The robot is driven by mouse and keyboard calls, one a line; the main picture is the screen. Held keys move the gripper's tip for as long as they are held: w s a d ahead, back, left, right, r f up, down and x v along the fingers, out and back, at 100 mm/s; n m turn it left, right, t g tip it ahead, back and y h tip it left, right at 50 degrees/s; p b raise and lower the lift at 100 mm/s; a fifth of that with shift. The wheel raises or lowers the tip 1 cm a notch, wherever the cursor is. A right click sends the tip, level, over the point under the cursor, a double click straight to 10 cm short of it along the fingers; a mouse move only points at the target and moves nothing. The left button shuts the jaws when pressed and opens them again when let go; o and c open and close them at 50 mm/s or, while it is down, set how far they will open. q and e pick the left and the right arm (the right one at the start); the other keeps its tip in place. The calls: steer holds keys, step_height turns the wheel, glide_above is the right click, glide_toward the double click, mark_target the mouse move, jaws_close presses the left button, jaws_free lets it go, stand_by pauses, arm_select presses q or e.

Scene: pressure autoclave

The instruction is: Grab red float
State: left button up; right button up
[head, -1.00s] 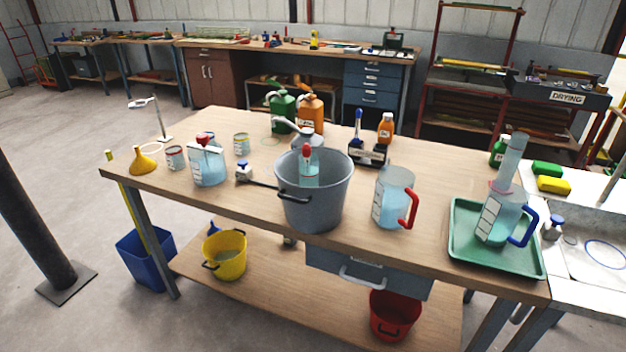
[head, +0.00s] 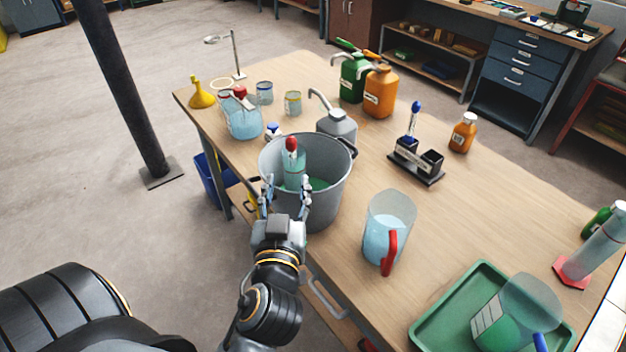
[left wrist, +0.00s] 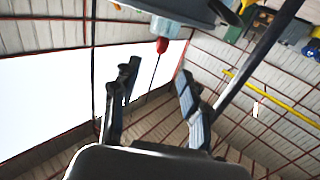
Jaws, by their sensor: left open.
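A red-topped float (head: 291,145) with a pale, clear body stands upright in the grey bucket (head: 325,205), its red top near the rim. A smaller red piece (head: 240,91) sits at the mouth of a blue-filled beaker (head: 243,122) further back; I cannot tell which red piece is the float meant. My left gripper (head: 286,190) is open and empty at the near side of the bucket, below the red top. In the left wrist view a red tip (left wrist: 162,45) lies just beyond the open fingers (left wrist: 158,78). My right gripper is not in view.
A jug with a red handle (head: 388,240) stands right of the bucket. A green tray (head: 440,320) holds another jug. A grey can (head: 338,128) is close behind the bucket. A black stand (head: 415,165) is further right. The table between them is clear.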

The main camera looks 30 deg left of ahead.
mark_target(290, 144)
arm_select(q)
steer(key=p+x, duration=0.1)
steer(key=x, duration=0.1)
steer(key=p+x, duration=0.1)
steer(key=x, duration=0.2)
steer(key=a+p+x, duration=0.1)
steer(key=x, duration=0.2)
steer(key=shift+s+r, duration=0.25)
steer(key=shift+r, duration=0.15)
steer(key=shift+w+f, duration=0.1)
steer(key=shift+w, duration=0.15)
steer(key=p+x, duration=0.3)
steer(key=x, duration=0.1)
steer(key=shift+w+r, duration=0.2)
steer(key=shift+w, duration=0.25)
steer(key=shift+w+a+f, duration=0.1)
steer(key=shift+w+a, duration=0.05)
steer(key=shift+w, duration=0.05)
steer(key=shift+s, duration=0.1)
steer(key=shift+c, duration=0.7)
steer(key=c, duration=0.7)
jaws_close()
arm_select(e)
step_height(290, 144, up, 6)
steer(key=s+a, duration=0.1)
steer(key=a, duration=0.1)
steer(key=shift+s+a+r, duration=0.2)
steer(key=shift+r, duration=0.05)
